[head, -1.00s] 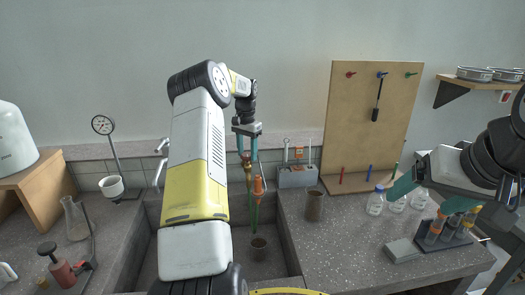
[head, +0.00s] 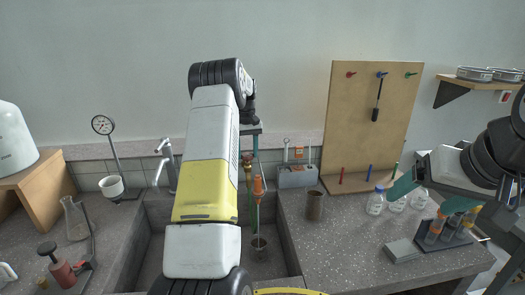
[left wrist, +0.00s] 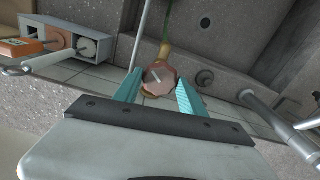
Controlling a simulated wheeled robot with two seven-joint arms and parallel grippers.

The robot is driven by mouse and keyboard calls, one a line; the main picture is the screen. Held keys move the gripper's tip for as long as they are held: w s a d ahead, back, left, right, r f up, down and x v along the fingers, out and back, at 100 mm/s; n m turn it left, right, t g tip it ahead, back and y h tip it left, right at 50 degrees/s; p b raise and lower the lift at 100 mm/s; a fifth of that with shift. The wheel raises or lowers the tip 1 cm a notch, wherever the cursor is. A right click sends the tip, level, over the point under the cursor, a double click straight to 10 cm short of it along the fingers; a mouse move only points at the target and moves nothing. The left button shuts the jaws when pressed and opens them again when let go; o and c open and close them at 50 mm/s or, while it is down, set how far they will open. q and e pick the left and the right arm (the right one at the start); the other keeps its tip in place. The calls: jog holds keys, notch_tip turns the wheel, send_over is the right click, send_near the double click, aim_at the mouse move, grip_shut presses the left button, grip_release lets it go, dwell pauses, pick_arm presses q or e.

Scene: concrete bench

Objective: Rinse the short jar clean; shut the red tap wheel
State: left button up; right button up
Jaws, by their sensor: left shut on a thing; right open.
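The red tap wheel (left wrist: 160,78) sits between the teal fingers of my left gripper (left wrist: 159,92), which is shut on it. In the head view my forearm hides part of this gripper (head: 253,147), above the brass and green tap pipe (head: 249,190). A short brownish jar (head: 259,248) stands in the sink below the pipe's end. Whether water runs into it I cannot tell. My right gripper (head: 428,200) is open and empty over the right part of the bench.
A taller brown jar (head: 314,206) stands on the bench right of the sink (head: 290,258). Clear bottles (head: 376,201), a tube rack (head: 443,232) and a grey block (head: 402,251) are further right. A grey box (head: 297,177) stands behind. A chrome tap (head: 163,165) is at left.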

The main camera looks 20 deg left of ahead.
aim_at(247, 154)
pick_arm(q)
jog(key=n, duration=0.5)
jog(key=shift+n, duration=0.3)
dwell(0.4)
jog(key=o, duration=1.3)
notch_tip(247, 154, up, 8)
jog(key=shift+f, duration=0.1)
